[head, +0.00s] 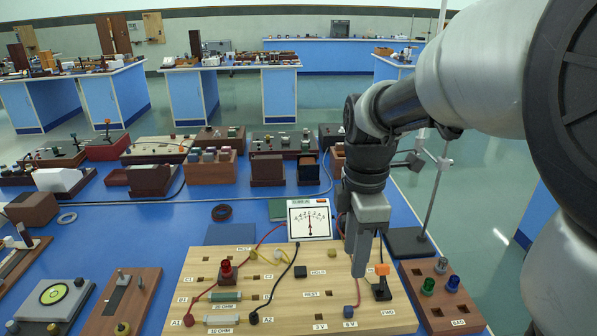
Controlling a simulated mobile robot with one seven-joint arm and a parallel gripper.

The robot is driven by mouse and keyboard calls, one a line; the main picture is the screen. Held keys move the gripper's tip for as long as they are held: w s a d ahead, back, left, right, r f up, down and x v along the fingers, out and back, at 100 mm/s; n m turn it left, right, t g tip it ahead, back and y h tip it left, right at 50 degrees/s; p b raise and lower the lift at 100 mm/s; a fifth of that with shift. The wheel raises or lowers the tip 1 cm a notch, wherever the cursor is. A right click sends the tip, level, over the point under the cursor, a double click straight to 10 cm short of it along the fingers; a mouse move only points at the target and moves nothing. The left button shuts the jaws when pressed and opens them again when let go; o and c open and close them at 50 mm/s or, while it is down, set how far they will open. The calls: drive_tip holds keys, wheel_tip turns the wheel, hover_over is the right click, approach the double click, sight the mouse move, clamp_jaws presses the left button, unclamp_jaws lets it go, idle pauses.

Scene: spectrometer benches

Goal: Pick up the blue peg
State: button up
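A blue peg (452,284) stands upright in the reddish-brown wooden rack (462,309) at the lower right. A green peg (428,287) and a pale grey peg (441,265) stand in the same rack. My gripper (357,268) points down over the right part of the light wooden circuit board (285,265), to the left of the rack and apart from the blue peg. The fingers show edge-on, so their gap cannot be made out. I see nothing held between them.
The board carries a red peg (226,269), a blue knob (349,312), an orange-topped black switch (382,283) and several wires. A meter (310,220) stands behind it. A black stand base (411,242) with a tall rod is behind the rack.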

drive_tip(key=b, duration=0.3)
hover_over(349, 308)
drive_tip(key=f, duration=1)
drive_tip(key=shift+s+a+f, duration=0.15)
drive_tip(key=shift+s+a, duration=0.05)
drive_tip(key=shift+s, duration=0.1)
drive_tip(key=shift+w+d+f+b, duration=0.15)
drive_tip(key=shift+f+b, duration=0.25)
drive_tip(key=shift+f, duration=1.1)
drive_tip(key=shift+w+f+b, duration=0.1)
drive_tip(key=shift+f+b, duration=0.25)
drive_tip(key=shift+f, duration=1.1)
clamp_jaws()
